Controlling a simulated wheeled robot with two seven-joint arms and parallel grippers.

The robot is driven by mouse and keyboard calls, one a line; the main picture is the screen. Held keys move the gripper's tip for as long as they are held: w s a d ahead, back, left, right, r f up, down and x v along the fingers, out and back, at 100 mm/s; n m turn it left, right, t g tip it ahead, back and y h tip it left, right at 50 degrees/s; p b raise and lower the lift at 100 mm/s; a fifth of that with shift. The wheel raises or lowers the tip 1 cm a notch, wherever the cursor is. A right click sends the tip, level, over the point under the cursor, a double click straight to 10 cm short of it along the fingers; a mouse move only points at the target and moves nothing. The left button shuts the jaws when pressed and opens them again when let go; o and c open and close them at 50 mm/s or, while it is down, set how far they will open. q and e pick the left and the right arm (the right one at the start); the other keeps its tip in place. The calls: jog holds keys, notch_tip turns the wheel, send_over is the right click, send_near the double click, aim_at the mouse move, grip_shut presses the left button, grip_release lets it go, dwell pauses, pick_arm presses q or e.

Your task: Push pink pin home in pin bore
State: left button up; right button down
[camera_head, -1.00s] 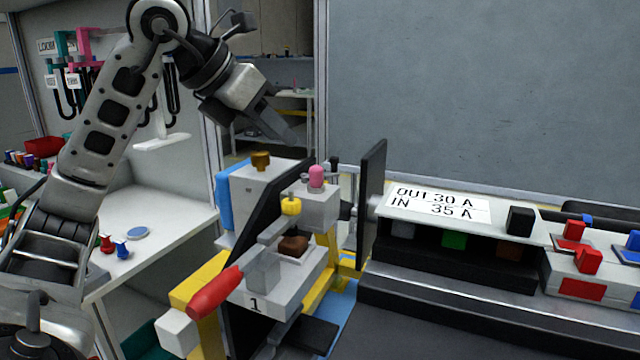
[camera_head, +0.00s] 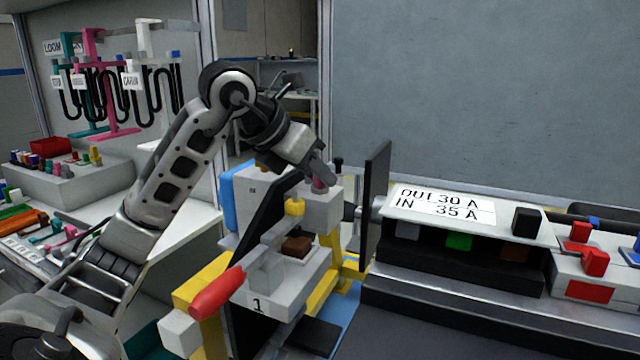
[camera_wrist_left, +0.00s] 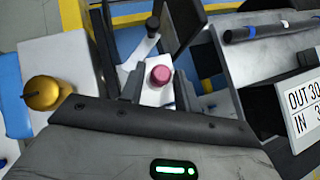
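The pink pin (camera_head: 320,186) stands upright on top of the pale block (camera_head: 323,208) of the fixture; its round head also shows in the left wrist view (camera_wrist_left: 160,75). The bore is hidden under the pin's head. My left gripper (camera_head: 319,174) reaches down over the pin from the upper left. In the wrist view its two fingers (camera_wrist_left: 160,88) stand on either side of the pin head, apart, with a small gap showing. I cannot tell how far the pin sits in the block. My right gripper is not in view.
A dark upright plate (camera_head: 376,205) stands just right. A black knob (camera_wrist_left: 152,27) and a gold knob (camera_wrist_left: 42,92) are near the gripper. A labelled panel (camera_head: 440,208) lies further right.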

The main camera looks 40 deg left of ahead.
pick_arm(q)
grip_shut()
jog(key=shift+r, duration=0.1)
